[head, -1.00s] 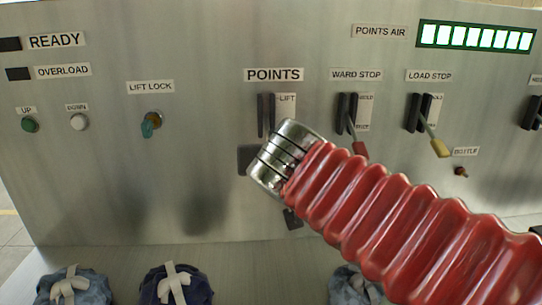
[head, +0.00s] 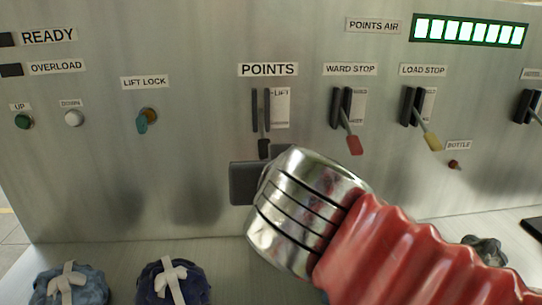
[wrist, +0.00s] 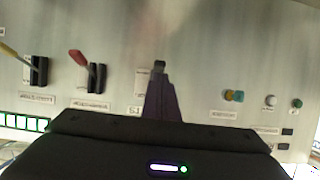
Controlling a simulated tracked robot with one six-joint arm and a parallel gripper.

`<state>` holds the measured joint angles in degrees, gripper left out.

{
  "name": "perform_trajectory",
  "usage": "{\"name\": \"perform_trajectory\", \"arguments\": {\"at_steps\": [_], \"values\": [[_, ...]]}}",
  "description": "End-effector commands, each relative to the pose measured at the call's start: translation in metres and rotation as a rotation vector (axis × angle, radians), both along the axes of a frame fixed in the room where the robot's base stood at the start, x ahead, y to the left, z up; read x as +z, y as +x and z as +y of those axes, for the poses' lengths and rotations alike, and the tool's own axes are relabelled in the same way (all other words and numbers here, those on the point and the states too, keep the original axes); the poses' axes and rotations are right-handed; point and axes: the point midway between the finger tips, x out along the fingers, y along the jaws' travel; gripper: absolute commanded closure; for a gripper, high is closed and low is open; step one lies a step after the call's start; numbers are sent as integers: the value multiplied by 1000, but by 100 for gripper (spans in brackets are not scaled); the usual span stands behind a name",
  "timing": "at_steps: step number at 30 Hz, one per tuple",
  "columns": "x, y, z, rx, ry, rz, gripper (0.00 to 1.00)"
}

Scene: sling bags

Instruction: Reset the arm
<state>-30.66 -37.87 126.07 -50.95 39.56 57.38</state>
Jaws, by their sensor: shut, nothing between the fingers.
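My gripper shows in the wrist view (wrist: 160,85) as dark, tapered fingers, shut and empty, pointing at the panel in front of the POINTS lever area. In the head view the dark body of my gripper (head: 242,183) shows just below the POINTS lever (head: 263,130), partly hidden by my silver cuff and red bellows arm. The lever has a dark lower end hanging down. I cannot tell whether the fingers touch it.
The grey panel (head: 200,130) carries a red-handled WARD STOP lever (head: 353,144), a yellow-handled LOAD STOP lever (head: 431,141) and a teal LIFT LOCK key (head: 142,122). Blue bundles (head: 172,285) lie on the shelf below. The panel's left side is clear of my arm.

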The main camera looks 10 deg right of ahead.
Motion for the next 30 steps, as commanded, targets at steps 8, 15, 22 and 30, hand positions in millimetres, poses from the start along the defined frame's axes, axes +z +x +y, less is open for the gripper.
{"name": "perform_trajectory", "arguments": {"at_steps": [8,15,22,30], "values": [[-2,-9,0,-1,1,0,100],[-2,-9,0,-1,0,0,100],[-6,-11,-1,32,-86,17,100],[-74,-33,1,150,-237,227,100]]}}
